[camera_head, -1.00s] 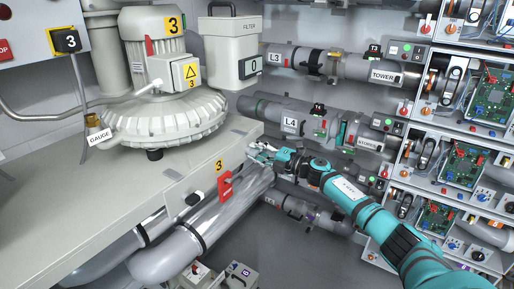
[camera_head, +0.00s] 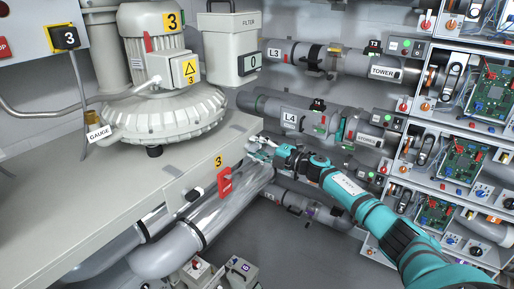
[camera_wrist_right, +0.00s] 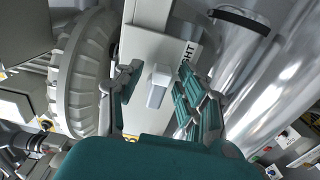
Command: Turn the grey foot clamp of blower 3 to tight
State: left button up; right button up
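Blower 3 (camera_head: 160,100) stands on the grey bench at the upper left. My right gripper (camera_head: 258,149) is at the bench's right end, beyond the red handle. In the right wrist view, my right gripper (camera_wrist_right: 158,80) is open, with one teal finger on each side of a small light-grey lever (camera_wrist_right: 158,86). The lever sits on a grey block, with gaps between it and both fingers. A white label (camera_wrist_right: 187,58) beside it shows the letters "GHT"; the right finger covers part of it. In the head view I cannot make out the lever. My left gripper is not in view.
A red handle (camera_head: 225,182) and a black knob (camera_head: 194,195) are on the bench front, near my right arm. Shiny pipes (camera_head: 215,215) run below. Pipe L4 (camera_head: 291,120) and circuit-board racks (camera_head: 460,160) stand behind and right.

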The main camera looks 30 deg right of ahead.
jog(key=shift+s+d, duration=0.2)
jog(key=shift+s, duration=0.35)
jog(key=v, duration=1)
jog(key=shift+s+d, duration=0.2)
jog(key=shift+s, duration=0.15)
jog(key=shift+f, duration=0.15)
